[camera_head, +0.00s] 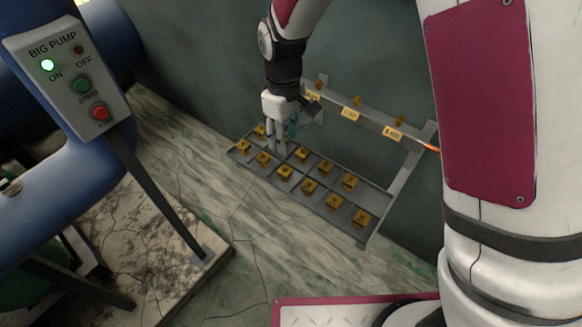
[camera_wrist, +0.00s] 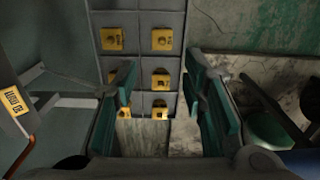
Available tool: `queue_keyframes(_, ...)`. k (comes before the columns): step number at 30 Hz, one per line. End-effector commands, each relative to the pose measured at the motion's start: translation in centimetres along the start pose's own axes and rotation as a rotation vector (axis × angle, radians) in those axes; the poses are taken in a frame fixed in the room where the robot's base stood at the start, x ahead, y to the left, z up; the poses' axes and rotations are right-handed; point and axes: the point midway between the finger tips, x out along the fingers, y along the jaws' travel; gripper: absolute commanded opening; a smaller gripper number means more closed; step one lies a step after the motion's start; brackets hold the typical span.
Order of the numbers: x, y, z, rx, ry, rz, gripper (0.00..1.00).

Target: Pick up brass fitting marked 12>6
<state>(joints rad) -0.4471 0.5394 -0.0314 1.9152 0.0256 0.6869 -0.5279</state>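Several yellow-brass square fittings sit in the compartments of a grey divided tray (camera_head: 372,237). Among them are a fitting (camera_head: 285,172) near my gripper and a fitting (camera_head: 360,218) at the tray's right end. Their markings are too small to read, so I cannot tell which is 12>6. My gripper (camera_head: 279,148) is over the left part of the tray and hides some of it. In the wrist view my gripper (camera_wrist: 165,90) is open with its green-padded fingers apart. A fitting (camera_wrist: 160,79) shows between the fingers, with another fitting (camera_wrist: 162,39) above it in the picture. Nothing appears held.
A grey rail (camera_head: 370,121) with labels and small brass parts runs behind the tray along the green wall. A blue pump (camera_head: 72,182) with a control box (camera_head: 68,80) stands at the left. The stone floor in front of the tray is clear.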

Motion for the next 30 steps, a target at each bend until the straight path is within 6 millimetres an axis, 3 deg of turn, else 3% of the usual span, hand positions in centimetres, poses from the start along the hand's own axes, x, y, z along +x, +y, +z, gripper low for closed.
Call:
queue_keyframes(10,6.2,-0.1,0.2,0.002,-0.004,-0.002,0.38)
queue_keyframes(19,8.4,-0.1,0.3,0.002,-0.002,-0.001,0.38)
queue_keyframes(30,12.8,-0.3,0.6,0.003,-0.001,-0.001,0.38)
